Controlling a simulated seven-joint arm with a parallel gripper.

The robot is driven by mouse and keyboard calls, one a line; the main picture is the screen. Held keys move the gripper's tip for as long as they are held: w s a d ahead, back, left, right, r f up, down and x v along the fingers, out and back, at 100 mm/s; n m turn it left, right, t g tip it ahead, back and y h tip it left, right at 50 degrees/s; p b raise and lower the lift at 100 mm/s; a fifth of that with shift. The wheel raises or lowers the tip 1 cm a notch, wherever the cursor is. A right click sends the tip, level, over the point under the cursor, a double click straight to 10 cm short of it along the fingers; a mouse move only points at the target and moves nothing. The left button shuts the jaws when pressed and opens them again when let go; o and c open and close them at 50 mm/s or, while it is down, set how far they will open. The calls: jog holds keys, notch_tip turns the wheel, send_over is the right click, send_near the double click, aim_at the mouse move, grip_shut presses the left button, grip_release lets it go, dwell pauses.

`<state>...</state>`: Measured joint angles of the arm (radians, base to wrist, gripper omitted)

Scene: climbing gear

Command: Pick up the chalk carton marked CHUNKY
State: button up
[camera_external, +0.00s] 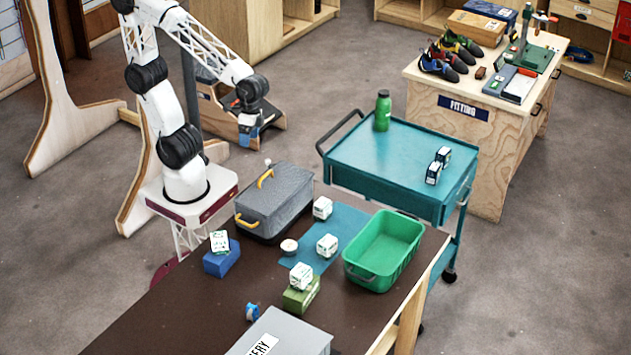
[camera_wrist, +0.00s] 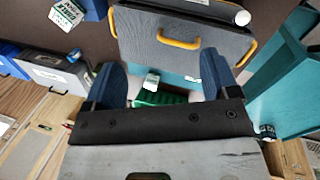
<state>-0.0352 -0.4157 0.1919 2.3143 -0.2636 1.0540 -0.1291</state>
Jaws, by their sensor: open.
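Several small white cartons with printed labels stand on the dark table: one on a blue block (camera_external: 219,241), one on a green block (camera_external: 301,276), one by the grey case (camera_external: 322,208) and one on the teal mat (camera_external: 327,246). I cannot read CHUNKY on any of them. My gripper (camera_external: 249,134) is open and empty, high above the far side of the table, apart from every carton. In the wrist view its blue fingers (camera_wrist: 162,82) are spread, with a small white carton (camera_wrist: 152,82) far off between them. Another carton (camera_wrist: 67,14) shows at top left, its label illegible.
A grey case with yellow handles (camera_external: 275,208) stands near my base. A green bin (camera_external: 407,232) sits at the table's right. A teal cart (camera_external: 350,154) holds a green bottle (camera_external: 382,111) and two dark-and-white boxes (camera_external: 438,164). A grey box (camera_external: 285,330) lies at the front.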

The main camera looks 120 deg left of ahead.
jog(key=w+f+n+g+h, duration=0.1)
jog(key=w+f+n+h, duration=0.2)
jog(key=w+f, duration=0.5)
jog(key=w+f+n+g+h, duration=0.1)
jog(key=w+f+n+h, duration=0.25)
jog(key=w, duration=0.95)
jog(key=w+f+n+g+h, duration=0.15)
jog(key=w+f+n, duration=0.35)
jog(key=w, duration=0.5)
jog(key=n+t+h, duration=0.2)
jog(key=h, duration=0.1)
send_near(322, 253)
jog(key=shift+a+r, duration=0.3)
jog(key=shift+a, duration=0.1)
jog(key=shift+x, duration=1.35)
jog(key=shift+d, duration=0.1)
jog(key=shift+x, duration=2.45)
